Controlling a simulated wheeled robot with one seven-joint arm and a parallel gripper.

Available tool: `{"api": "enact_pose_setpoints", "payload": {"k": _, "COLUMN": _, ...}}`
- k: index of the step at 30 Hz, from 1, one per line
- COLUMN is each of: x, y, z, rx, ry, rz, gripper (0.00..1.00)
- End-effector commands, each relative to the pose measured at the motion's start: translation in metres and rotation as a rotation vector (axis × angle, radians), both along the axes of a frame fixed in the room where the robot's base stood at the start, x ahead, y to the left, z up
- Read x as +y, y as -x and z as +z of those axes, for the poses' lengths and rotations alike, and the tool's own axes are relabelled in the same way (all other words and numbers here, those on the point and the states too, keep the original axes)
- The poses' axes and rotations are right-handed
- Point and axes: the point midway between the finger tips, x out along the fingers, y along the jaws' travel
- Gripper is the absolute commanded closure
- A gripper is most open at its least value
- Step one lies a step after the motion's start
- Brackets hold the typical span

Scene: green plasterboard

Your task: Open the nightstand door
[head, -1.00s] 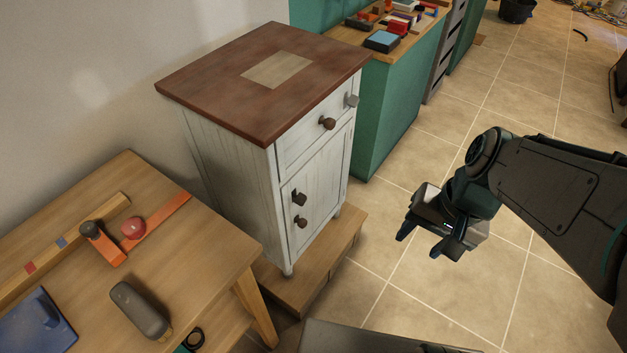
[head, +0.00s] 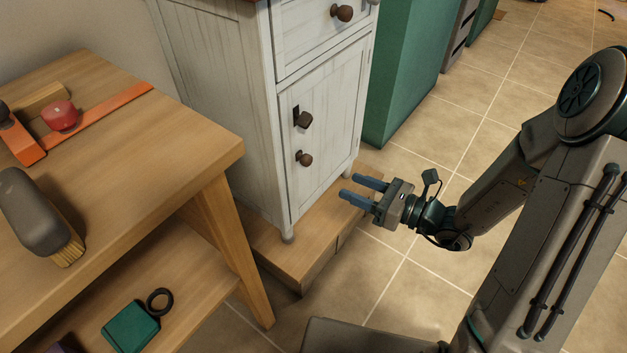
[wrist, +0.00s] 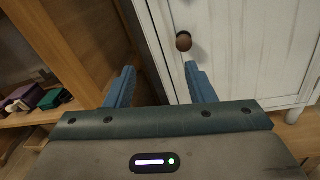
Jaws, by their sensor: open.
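The white nightstand (head: 215,80) stands on a low wooden platform. Its door (head: 325,150) is shut, below a shut drawer (head: 305,30). The door bears a dark latch knob (head: 303,118) and a round brown knob (head: 304,158) below it. My gripper (head: 356,190) is open and empty, to the right of the door and apart from it, lower than the round knob. In the wrist view, the fingers (wrist: 160,88) point toward the nightstand, and a round brown knob (wrist: 184,41) shows beyond the right finger. The upper knob is not clear there.
A wooden table (head: 150,130) stands close on the left, with a brush (head: 35,215) on top and a green box (head: 130,328) on its lower shelf. The platform (head: 290,250) juts out under the nightstand. Tiled floor (head: 420,290) is free on the right.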

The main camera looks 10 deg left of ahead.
Motion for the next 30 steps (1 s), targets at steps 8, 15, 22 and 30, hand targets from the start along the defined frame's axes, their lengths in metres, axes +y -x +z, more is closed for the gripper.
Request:
{"api": "enact_pose_setpoints", "payload": {"k": 8, "x": -0.005, "y": -0.021, "z": -0.032, "rx": 0.086, "ry": -0.075, "rz": -0.124, "gripper": 0.51}}
{"api": "enact_pose_setpoints", "payload": {"k": 15, "x": 0.030, "y": -0.035, "z": -0.033, "rx": 0.084, "ry": -0.075, "rz": -0.119, "gripper": 0.51}}
{"api": "enact_pose_setpoints", "payload": {"k": 22, "x": 0.076, "y": -0.054, "z": -0.033, "rx": 0.083, "ry": -0.075, "rz": -0.119, "gripper": 0.51}}
{"api": "enact_pose_setpoints", "payload": {"k": 30, "x": 0.111, "y": -0.070, "z": -0.033, "rx": 0.084, "ry": -0.073, "rz": -0.123, "gripper": 0.51}}
